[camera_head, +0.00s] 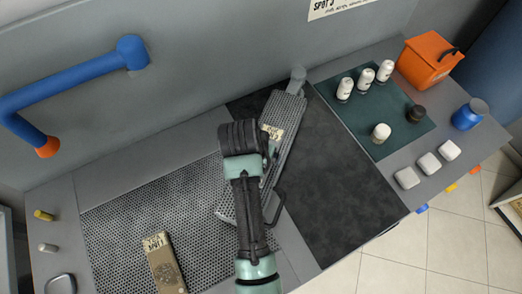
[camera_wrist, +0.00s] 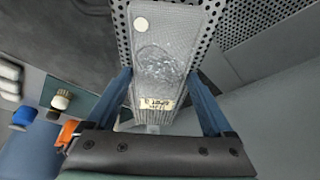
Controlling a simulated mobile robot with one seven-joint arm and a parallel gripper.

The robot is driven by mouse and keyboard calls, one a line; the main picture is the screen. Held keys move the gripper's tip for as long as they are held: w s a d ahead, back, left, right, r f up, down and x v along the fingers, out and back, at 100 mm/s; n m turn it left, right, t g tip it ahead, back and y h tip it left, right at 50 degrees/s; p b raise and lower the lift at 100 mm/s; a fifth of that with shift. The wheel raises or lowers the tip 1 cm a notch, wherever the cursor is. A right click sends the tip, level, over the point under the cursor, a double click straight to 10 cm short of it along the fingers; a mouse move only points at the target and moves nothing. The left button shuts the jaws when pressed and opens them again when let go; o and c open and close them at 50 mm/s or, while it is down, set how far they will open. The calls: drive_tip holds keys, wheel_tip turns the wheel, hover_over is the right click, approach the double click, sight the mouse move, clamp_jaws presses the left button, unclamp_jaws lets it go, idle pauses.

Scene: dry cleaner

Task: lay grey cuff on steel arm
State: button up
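The grey cuff (camera_wrist: 165,50) shows in the wrist view as a flat grey piece with a white button, a pale stain and a cream label. My gripper (camera_wrist: 160,75) has one blue finger at each side edge of it, apparently touching. The steel arm (camera_wrist: 206,22) is perforated metal and shows close behind and beside the cuff, lined up with it. I cannot tell whether the cuff rests on it or is just above. In the head view the steel arm (camera_head: 288,106) runs diagonally; my wrist hides most of the cuff, leaving its label (camera_head: 271,131) visible.
A tan labelled piece (camera_head: 164,265) lies on the perforated plate (camera_head: 110,230) at left. A green mat (camera_head: 375,85) holds several bottles. An orange box (camera_head: 430,60) and a blue jar (camera_head: 469,115) stand at right. A blue pipe (camera_head: 70,85) projects from the back wall.

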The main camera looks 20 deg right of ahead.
drive_tip(key=shift+o, duration=0.6)
drive_tip(key=shift+r, duration=0.45)
drive_tip(key=v, duration=1.2)
drive_tip(key=w+a+r+n+t, duration=0.1)
drive_tip(key=w+r+t, duration=0.3)
drive_tip(key=r, duration=0.5)
drive_tip(key=w+a+r+n+t, duration=0.1)
drive_tip(key=w+r+n+t, duration=0.3)
drive_tip(key=r, duration=0.6)
drive_tip(key=w+a+r+m+t, duration=0.1)
drive_tip(key=w+r+t, duration=0.1)
drive_tip(key=r+t, duration=0.55)
drive_tip(key=s+a+r+n+t+y+b, duration=0.1)
drive_tip(key=s+r+t, duration=0.3)
drive_tip(key=r, duration=0.7)
drive_tip(key=s+a+r+n+t+y+b, duration=0.1)
drive_tip(key=s+a+r+n+t, duration=0.1)
drive_tip(key=s+r, duration=0.6)
drive_tip(key=shift+s+a+r+n+t+y, duration=0.25)
drive_tip(key=shift+a+r+n+t+y, duration=0.25)
drive_tip(key=shift+r+t, duration=1.3)
